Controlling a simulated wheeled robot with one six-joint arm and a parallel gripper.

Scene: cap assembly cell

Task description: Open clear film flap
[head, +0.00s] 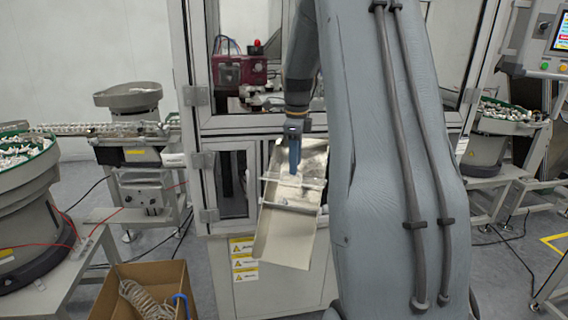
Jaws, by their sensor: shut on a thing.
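My gripper (292,172) points down at the upper part of a pale metal chute (285,240) on the front of the machine. Its blue fingers are together at the clear film flap (308,183), which lies across the chute, and they appear shut on the flap's edge. The flap is see-through, so its exact outline and how far it is lifted are hard to tell. Some small pale pieces show in the chute near the flap. My arm covers the area right of the chute.
A cardboard box (107,284) with a coiled hose stands on the floor at lower left. A bowl feeder (30,215) with white caps is at the left, another feeder (502,112) at the right. The machine's door frame (196,120) stands close left of my gripper.

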